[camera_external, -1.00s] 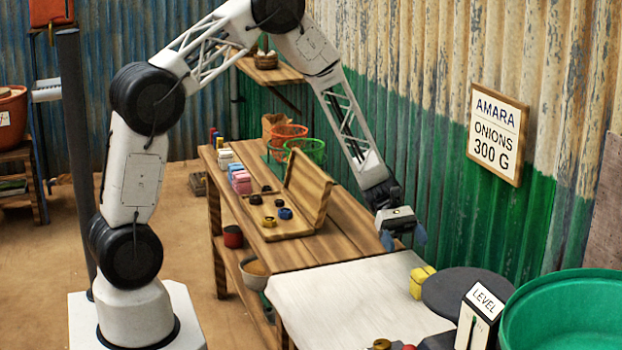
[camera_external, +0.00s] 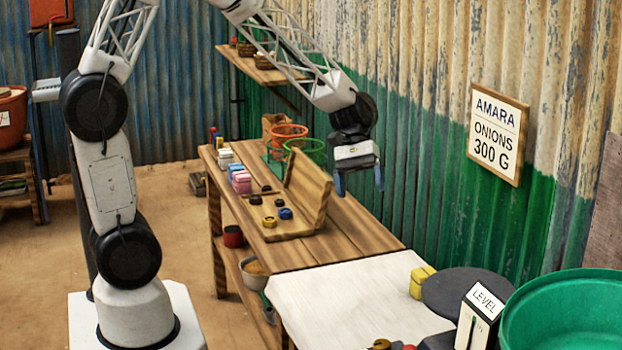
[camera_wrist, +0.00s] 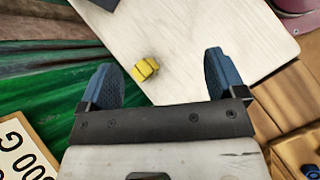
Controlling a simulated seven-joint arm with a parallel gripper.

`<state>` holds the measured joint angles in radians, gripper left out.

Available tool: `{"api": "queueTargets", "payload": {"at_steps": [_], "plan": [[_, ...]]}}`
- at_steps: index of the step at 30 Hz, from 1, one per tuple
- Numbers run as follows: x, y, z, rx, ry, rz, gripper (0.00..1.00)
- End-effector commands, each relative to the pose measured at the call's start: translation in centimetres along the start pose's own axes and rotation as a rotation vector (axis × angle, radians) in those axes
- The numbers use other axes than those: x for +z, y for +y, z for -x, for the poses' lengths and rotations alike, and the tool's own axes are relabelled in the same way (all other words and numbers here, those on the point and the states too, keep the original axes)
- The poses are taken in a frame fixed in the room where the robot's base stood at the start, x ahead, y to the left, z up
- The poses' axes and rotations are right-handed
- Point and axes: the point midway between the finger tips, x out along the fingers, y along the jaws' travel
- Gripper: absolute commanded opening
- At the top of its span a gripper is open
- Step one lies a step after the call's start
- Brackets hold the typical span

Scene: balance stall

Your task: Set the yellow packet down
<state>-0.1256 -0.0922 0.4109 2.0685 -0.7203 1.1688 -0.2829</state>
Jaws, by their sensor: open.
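The yellow packet (camera_external: 421,282) rests on the pale cloth or board (camera_external: 340,295), beside the dark round plate (camera_external: 462,292). In the wrist view the yellow packet (camera_wrist: 145,69) lies near the edge of the pale surface (camera_wrist: 215,50), below and between my fingers. My gripper (camera_external: 358,188) is open and empty, held well above the table and apart from the packet. Its two blue fingertips are spread wide in the wrist view (camera_wrist: 160,75).
A white block marked LEVEL (camera_external: 478,318) and a green basin (camera_external: 565,318) stand at the right front. A wooden box (camera_external: 305,200) with small round weights is behind my gripper's side of the table. The green wall (camera_external: 440,205) runs close along the right.

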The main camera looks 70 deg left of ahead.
Motion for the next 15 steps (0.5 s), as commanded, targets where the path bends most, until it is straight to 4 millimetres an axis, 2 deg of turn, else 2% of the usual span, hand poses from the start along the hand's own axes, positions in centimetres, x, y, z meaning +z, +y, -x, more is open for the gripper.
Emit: {"api": "queueTargets", "payload": {"at_steps": [1,3,15], "plan": [[1.5,-0.4,0.8,-0.014,0.032,-0.043,0.89],[3.2,-1.1,1.6,-0.038,0.069,-0.096,0.89],[11.4,-6.6,4.7,-0.19,0.278,-0.397,0.89]]}}
